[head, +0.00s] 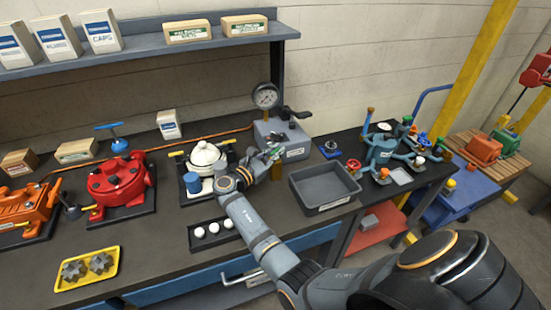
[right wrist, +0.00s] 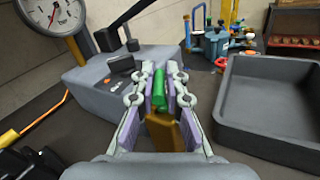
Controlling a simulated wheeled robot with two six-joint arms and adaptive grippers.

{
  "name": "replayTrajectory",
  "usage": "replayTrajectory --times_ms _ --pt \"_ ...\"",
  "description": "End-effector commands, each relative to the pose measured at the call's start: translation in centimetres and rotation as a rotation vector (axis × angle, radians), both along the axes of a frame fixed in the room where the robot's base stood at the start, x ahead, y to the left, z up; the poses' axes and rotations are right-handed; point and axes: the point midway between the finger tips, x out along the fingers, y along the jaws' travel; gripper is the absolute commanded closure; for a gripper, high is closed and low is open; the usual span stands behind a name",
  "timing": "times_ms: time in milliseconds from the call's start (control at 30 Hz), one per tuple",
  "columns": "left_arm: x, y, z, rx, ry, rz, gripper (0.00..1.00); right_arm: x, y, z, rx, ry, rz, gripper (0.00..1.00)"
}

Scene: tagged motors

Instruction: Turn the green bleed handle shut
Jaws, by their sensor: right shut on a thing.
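The green bleed handle (right wrist: 160,92) stands upright between the fingers of my right gripper (right wrist: 162,80) in the right wrist view. The gripper is shut on it, with a pad on each side. A brass-coloured valve body (right wrist: 165,132) sits below the handle, between the fingers. In the head view my right gripper (head: 271,154) is at the front of the grey pump box (head: 268,130), and its fingers hide most of the handle. The box also shows in the right wrist view (right wrist: 95,88). My left gripper is not in view.
A pressure gauge (head: 266,96) rises from the box, with a black lever (head: 294,113) beside it. An empty grey tray (head: 300,190) stands close on the right. A white-topped motor (head: 205,157) is to the left, with a tray of white balls (head: 193,243) before it.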

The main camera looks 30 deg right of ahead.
Motion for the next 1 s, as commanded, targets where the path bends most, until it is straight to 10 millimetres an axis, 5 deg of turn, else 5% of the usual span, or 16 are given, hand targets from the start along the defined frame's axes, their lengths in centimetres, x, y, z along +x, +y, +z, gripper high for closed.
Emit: replayTrajectory --times_ms 300,833,867,1000 --pt "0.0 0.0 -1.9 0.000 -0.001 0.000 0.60 0.0 0.0 -0.1 0.000 0.000 -0.108 1.00" --pt "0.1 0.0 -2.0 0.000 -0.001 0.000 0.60 0.0 0.0 0.0 0.000 0.000 -0.128 1.00" --pt "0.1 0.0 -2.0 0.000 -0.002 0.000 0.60 0.0 0.0 0.0 0.000 -0.001 -0.128 0.86" --pt "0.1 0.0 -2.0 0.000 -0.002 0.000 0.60 0.0 0.0 0.0 0.000 0.000 -0.128 0.67"
